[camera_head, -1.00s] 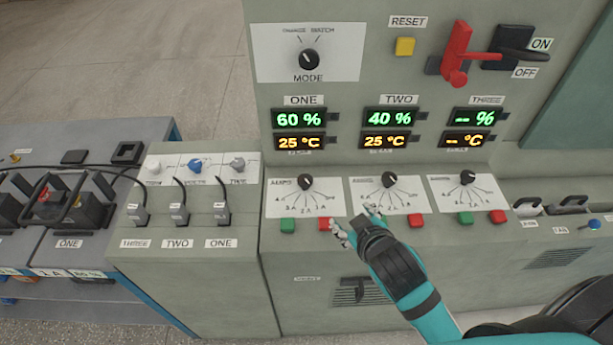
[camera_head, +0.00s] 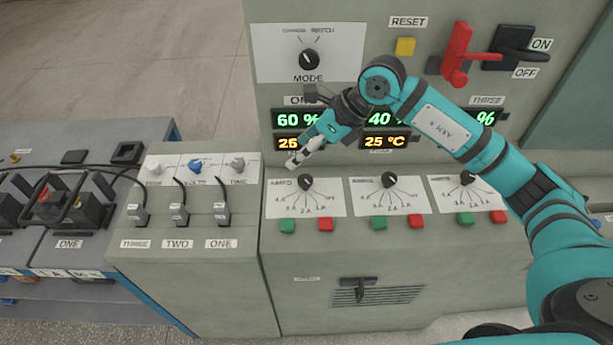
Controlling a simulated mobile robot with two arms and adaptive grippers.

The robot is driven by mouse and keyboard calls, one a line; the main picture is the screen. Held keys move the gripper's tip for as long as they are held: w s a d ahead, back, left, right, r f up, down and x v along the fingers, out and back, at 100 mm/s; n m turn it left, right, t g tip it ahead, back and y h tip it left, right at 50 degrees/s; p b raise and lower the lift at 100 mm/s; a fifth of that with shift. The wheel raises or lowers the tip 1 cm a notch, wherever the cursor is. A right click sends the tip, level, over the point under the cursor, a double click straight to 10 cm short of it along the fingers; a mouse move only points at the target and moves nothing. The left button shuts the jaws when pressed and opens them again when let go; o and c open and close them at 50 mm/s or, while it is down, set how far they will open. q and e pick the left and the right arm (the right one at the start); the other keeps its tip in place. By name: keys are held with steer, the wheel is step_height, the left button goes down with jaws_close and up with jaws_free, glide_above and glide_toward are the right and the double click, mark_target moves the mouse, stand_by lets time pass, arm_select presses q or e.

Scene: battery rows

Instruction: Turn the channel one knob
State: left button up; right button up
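The channel one knob (camera_head: 306,181) is a small black dial on a white scale plate (camera_head: 283,198), below the display column labelled ONE. My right gripper (camera_head: 304,163) reaches in from the right and points down and left, just above this knob in the picture. A small gap shows between its pale fingertips and the knob. The fingers overlap in this view, so their opening is unclear. The gripper and wrist partly cover the ONE label and its 60 % and 25 °C displays (camera_head: 295,120). My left gripper is out of view.
The channel two knob (camera_head: 389,180) and channel three knob (camera_head: 467,178) sit to the right. Green (camera_head: 288,225) and red (camera_head: 325,223) buttons lie below the scales. A MODE knob (camera_head: 309,60) and red lever (camera_head: 457,55) are above. Cabled plugs (camera_head: 179,213) stand at left.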

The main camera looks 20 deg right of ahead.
steer(key=w+d+h, duration=0.1)
steer(key=d+h, duration=0.2)
steer(key=d, duration=0.4)
steer(key=p, duration=0.4)
glide_toward(305, 179)
steer(key=x, duration=0.9)
